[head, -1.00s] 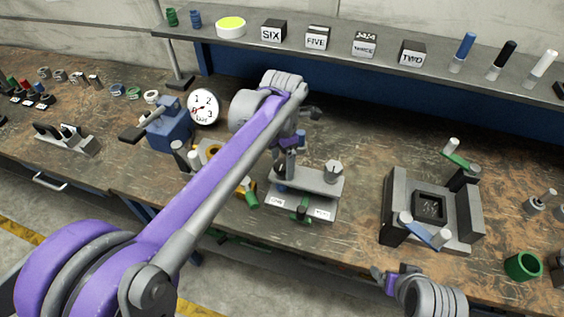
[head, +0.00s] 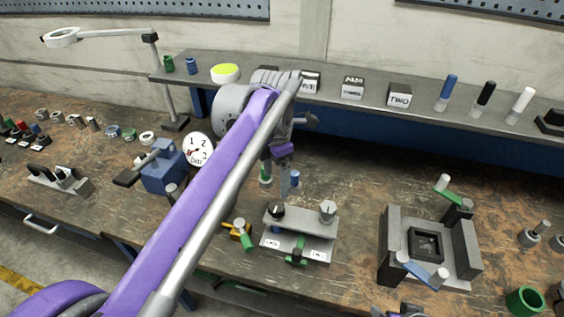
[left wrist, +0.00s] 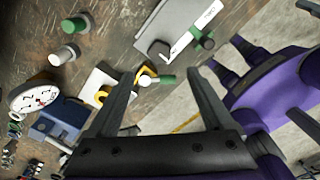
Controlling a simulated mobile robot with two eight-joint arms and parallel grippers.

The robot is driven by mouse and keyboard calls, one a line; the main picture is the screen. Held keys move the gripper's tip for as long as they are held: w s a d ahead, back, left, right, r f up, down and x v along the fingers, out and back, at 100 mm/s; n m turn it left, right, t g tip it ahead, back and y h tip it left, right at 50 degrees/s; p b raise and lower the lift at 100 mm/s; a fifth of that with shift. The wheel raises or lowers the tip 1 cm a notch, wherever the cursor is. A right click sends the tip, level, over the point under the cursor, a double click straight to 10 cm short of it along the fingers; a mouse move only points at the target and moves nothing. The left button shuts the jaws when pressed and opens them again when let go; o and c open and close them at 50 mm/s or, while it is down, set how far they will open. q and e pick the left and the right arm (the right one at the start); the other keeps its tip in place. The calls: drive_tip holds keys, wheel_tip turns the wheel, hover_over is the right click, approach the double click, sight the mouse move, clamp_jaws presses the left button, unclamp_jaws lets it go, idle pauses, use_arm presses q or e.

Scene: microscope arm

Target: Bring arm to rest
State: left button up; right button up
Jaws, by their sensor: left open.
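My left gripper (head: 283,178) is open, above the bench behind a grey two-knob fixture. In the left wrist view its fingers (left wrist: 158,92) are apart with nothing between them. My right gripper (head: 398,311) barely shows at the bottom edge, and its jaws cannot be made out.
A blue clamp device (head: 163,170) and a round dial (head: 198,150) stand left of my left forearm. The two-knob fixture (head: 318,221) and a grey square fixture (head: 385,245) stand on the bench. A back shelf (head: 330,88) holds labelled blocks and cylinders.

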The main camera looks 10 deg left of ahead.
use_arm(q)
drive_tip(key=s+a+f+m+t, duration=0.2)
drive_tip(key=s+f+m, duration=0.6)
drive_tip(key=m, duration=0.5)
drive_tip(key=s+a+f+m+t, duration=0.2)
drive_tip(key=s+f+m, duration=0.6)
drive_tip(key=m, duration=0.5)
drive_tip(key=s+t, duration=0.1)
drive_tip(key=s, duration=0.1)
drive_tip(key=shift+s+a+f+m+t, duration=0.2)
drive_tip(key=shift+s+m+t, duration=0.1)
drive_tip(key=shift+s+m, duration=0.1)
